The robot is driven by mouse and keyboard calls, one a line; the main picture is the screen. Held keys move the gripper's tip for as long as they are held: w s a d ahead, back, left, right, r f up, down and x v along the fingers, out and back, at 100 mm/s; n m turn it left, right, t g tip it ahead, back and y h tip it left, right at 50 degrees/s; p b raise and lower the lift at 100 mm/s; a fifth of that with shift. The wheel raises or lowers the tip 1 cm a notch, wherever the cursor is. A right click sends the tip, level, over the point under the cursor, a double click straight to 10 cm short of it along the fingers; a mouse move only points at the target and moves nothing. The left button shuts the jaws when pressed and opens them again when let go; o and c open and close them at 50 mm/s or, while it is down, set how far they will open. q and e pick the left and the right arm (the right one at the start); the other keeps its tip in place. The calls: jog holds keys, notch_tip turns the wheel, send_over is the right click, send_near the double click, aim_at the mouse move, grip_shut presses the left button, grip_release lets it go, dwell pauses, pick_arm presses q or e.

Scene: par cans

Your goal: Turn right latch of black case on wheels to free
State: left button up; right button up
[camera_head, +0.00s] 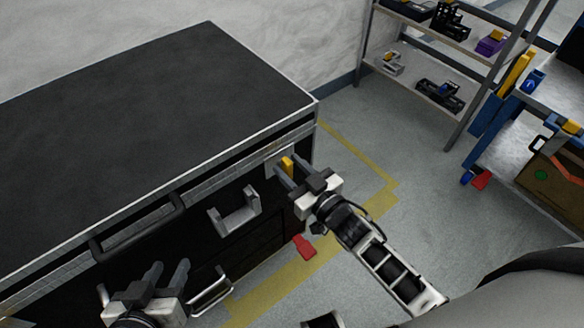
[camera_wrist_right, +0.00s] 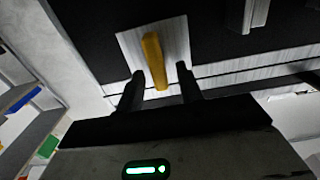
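The black case (camera_head: 170,95) has a flat dark top with a pale metal edge and stands at the left in the head view. Its right latch is a yellow handle (camera_head: 287,164) on a pale square plate near the case's right corner. In the right wrist view the yellow latch (camera_wrist_right: 154,62) sits slightly tilted on the plate (camera_wrist_right: 175,38). My right gripper (camera_head: 286,176) is open, its fingers pointing at the latch, one on each side of its lower end. In the right wrist view no contact is clear. My left gripper (camera_head: 168,272) is open and empty in front of the case.
A metal bracket (camera_head: 236,214) and a long handle (camera_head: 140,228) stick out from the case front. A red caster pedal (camera_head: 304,247) shows below the right corner. Shelves (camera_head: 440,90) and a blue workbench (camera_head: 545,105) stand to the right. Floor between is clear.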

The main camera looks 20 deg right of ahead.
grip_shut()
